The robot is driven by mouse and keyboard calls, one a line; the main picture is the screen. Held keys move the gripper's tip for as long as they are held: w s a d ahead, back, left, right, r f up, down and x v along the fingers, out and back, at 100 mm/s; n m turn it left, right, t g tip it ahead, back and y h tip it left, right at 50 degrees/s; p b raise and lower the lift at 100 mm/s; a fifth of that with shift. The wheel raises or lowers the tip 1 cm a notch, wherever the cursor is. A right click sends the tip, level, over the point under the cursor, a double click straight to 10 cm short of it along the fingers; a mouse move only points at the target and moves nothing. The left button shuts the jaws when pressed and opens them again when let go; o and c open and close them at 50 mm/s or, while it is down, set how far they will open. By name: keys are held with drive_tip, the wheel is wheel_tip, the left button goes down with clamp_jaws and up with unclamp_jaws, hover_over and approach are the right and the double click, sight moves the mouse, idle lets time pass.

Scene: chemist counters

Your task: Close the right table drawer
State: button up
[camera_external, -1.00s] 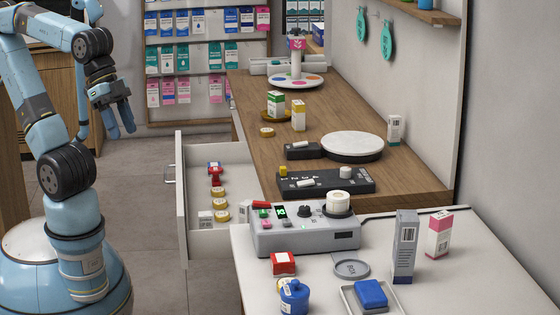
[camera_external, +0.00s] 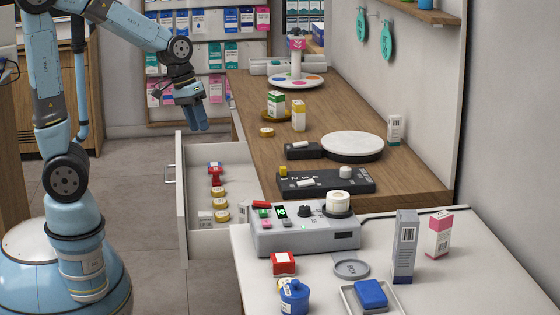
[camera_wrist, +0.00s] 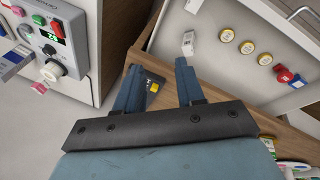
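The white drawer (camera_external: 181,195) is pulled out to the left from under the wooden counter, its handle (camera_external: 169,174) on its outer front face. Several yellow-lidded pots, a red item and a small white box lie inside. The open drawer also shows at the upper right in the wrist view (camera_wrist: 221,22), with its handle (camera_wrist: 301,13) in the corner. My gripper (camera_external: 200,127) is above and beyond the drawer, near the counter's left edge, touching nothing visible. In the wrist view its two blue fingers (camera_wrist: 158,88) are spread apart with nothing held between them.
The wooden counter (camera_external: 397,191) carries black devices (camera_external: 326,181), a round white plate (camera_external: 352,146) and small boxes. A white front table (camera_external: 440,270) holds a grey machine (camera_external: 305,239) beside the drawer's near end.

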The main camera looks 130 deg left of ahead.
drive_tip(key=s+a+f+n, duration=0.4)
drive_tip(key=s+a, duration=0.3)
drive_tip(key=s, duration=0.3)
drive_tip(key=n+g, duration=0.2)
drive_tip(key=n, duration=0.5)
approach(166, 173)
drive_tip(key=f, duration=0.7)
drive_tip(key=shift+w+a+f, duration=0.3)
drive_tip(key=shift+a+f, duration=0.1)
clamp_jaws()
